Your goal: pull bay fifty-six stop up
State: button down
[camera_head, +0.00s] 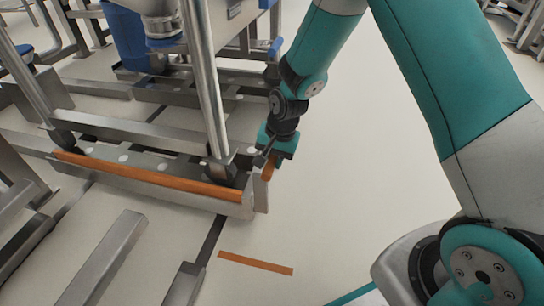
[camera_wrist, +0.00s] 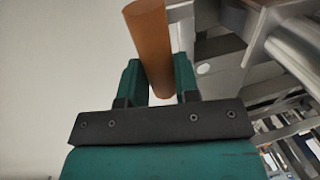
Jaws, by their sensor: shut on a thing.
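An orange-brown round handle (camera_head: 268,172) stands at the right end of a low metal rack beam with an orange strip (camera_head: 150,175). My gripper (camera_head: 268,160) is at this handle, at the right end of the beam. In the wrist view the handle (camera_wrist: 149,45) is a thick brown cylinder between the two teal fingers of my gripper (camera_wrist: 158,82), which are shut on it. I cannot read any bay number.
A metal post (camera_head: 207,80) rises from the beam just left of my gripper. Metal rails (camera_head: 105,260) lie at the lower left. An orange floor mark (camera_head: 256,263) is in front. The pale floor right of my gripper is clear.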

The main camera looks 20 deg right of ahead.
notch_tip(320, 180, up, 4)
jog(key=p, duration=0.3)
jog(key=shift+r, duration=0.15)
jog(key=c, duration=0.8)
grip_release()
jog(key=shift+c, duration=0.2)
notch_tip(320, 180, up, 17)
jog(key=s+d+p, duration=0.2)
jog(key=p, duration=0.7)
jog(key=shift+d, duration=0.4)
